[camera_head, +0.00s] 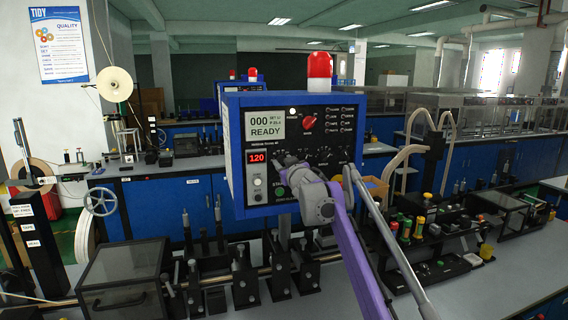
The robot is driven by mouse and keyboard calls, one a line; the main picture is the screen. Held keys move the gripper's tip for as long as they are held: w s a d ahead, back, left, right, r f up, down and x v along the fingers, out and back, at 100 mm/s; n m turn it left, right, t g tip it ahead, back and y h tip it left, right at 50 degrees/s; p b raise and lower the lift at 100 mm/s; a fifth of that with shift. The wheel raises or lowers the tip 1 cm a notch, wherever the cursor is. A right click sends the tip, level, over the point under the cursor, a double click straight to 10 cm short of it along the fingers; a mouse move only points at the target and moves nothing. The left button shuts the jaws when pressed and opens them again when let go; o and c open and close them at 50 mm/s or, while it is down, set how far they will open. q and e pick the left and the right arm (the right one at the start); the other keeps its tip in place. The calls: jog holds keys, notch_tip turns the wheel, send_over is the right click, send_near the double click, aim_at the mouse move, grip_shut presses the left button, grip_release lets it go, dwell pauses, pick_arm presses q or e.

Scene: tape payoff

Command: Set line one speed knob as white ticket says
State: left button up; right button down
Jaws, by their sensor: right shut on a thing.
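A blue control box (232,151) with a black panel stands in the middle. Its pale screen (265,124) reads 000 and READY, and a red display (257,157) reads 120. A red knob (310,122) and small black knobs (325,155) are on the panel. My right gripper (287,170) is at the panel's lower left part, shut on what looks like a knob. The gripper hides that knob and its pointer. A small white tag (47,180) shows at the far left, but I cannot tell whether it is the white ticket. My left gripper is not in view.
A red beacon (319,64) tops the box. A dark clear-lidded case (124,277) and black fixtures on a rail stand at the lower left. Several coloured knobs are on a black unit (438,240) at the right. The grey bench (500,290) is clear at the lower right.

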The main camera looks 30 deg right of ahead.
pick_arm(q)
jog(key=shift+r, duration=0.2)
pick_arm(e)
jog(key=shift+n, duration=0.3)
jog(key=shift+r+n+p, duration=0.15)
jog(key=shift+n+p, duration=0.6)
jog(key=shift+n, duration=0.35)
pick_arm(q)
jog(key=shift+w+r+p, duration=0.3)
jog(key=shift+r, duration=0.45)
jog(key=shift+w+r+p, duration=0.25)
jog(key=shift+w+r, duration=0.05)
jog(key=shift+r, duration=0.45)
pick_arm(e)
jog(key=shift+n, duration=1.5)
jog(key=shift+c, duration=2.1)
grip_release()
jog(key=shift+f, duration=0.2)
